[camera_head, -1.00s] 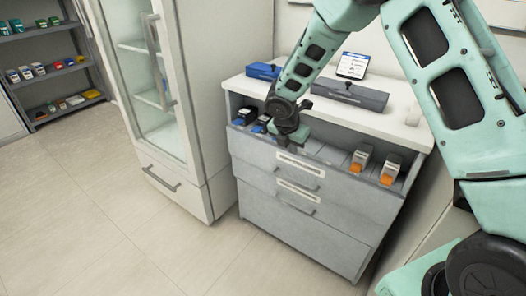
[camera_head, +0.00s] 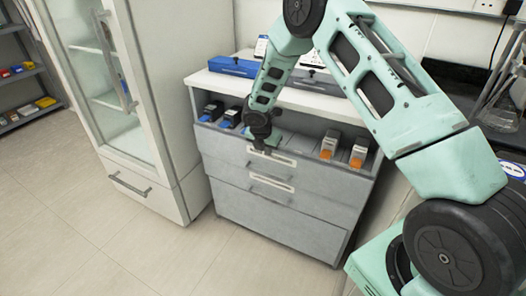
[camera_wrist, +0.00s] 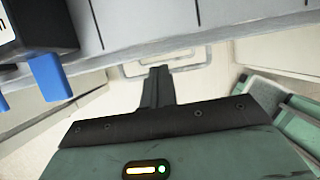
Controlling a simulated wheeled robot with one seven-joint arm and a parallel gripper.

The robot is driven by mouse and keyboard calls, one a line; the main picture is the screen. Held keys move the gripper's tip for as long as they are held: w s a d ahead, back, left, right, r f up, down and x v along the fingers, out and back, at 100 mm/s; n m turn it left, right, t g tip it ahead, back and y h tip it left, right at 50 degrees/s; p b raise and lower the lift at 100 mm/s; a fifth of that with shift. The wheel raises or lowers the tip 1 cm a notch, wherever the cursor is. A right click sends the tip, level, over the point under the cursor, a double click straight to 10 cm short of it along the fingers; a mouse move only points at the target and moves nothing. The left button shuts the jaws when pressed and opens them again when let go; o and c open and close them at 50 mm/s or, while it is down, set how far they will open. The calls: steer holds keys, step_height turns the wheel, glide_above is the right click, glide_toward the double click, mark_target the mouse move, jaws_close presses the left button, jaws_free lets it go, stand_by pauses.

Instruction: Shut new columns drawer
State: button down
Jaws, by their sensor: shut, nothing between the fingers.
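The grey drawer cabinet (camera_head: 285,220) stands mid-picture in the head view. Its upper drawer front (camera_head: 225,148) has a pale label strip and a bar handle, and a second strip and handle sit lower. Labels are too small to read, and I cannot tell exactly how far the upper drawer stands out. Dark columns with blue ends (camera_head: 211,111) stand behind this front at left, and white ones with orange ends (camera_head: 329,145) at right. My gripper (camera_head: 260,150) is shut and empty at the upper front, by its top edge. In the wrist view my fingers (camera_wrist: 158,82) point toward a pale rectangular outline (camera_wrist: 165,62).
A blue case (camera_head: 233,67) and a grey case (camera_head: 314,81) lie on the white cabinet top. A glass-door cabinet (camera_head: 155,165) stands close at left. Open floor (camera_head: 130,245) lies in front. A dark bench area with glassware (camera_head: 500,118) is at right.

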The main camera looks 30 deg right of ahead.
steer(key=shift+w+d, duration=0.15)
steer(key=shift+d, duration=0.1)
steer(key=shift+w+d+p, duration=0.65)
steer(key=shift+d+p, duration=0.2)
steer(key=shift+d, duration=0.15)
steer(key=shift+r, duration=0.1)
